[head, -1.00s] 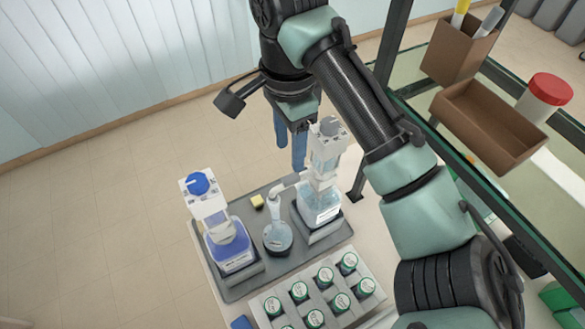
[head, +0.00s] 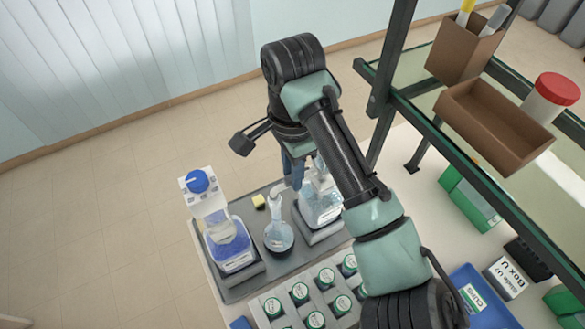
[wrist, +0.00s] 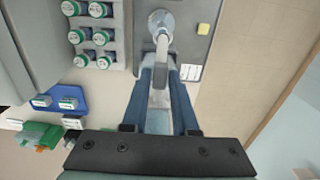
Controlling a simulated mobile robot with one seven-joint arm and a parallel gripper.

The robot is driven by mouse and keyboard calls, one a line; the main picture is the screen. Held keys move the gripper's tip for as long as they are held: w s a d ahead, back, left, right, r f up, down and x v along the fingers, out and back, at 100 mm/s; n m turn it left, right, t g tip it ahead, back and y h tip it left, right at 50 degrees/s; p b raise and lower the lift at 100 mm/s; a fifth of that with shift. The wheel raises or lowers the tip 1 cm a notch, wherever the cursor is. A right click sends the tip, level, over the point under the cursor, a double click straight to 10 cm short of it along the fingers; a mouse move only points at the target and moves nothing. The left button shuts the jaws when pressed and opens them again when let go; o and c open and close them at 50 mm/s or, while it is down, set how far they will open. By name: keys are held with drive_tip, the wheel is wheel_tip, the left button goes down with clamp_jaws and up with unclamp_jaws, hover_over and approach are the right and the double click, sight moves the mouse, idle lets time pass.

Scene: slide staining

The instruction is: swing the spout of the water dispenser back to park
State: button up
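The water dispenser (head: 318,206) is a bottle of clear liquid on the right of the grey tray; my arm hides its top in the head view. Its pale spout (head: 281,188) points left over a round flask (head: 279,236). In the wrist view the spout (wrist: 161,48) also reaches over the flask (wrist: 160,20). My gripper (wrist: 160,62) has its two blue fingers apart, one on each side of the dispenser's pale head. Whether either finger touches it, I cannot tell. In the head view the fingers are mostly hidden behind my arm.
A blue-capped dispenser (head: 230,246) stands on the left of the grey tray (head: 237,291). A yellow cube (head: 259,201) lies behind the flask. A rack of green-capped jars (head: 325,277) is in front. A glass shelf (head: 420,103) with brown boxes stands at right.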

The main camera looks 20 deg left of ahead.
clamp_jaws()
idle(1.1)
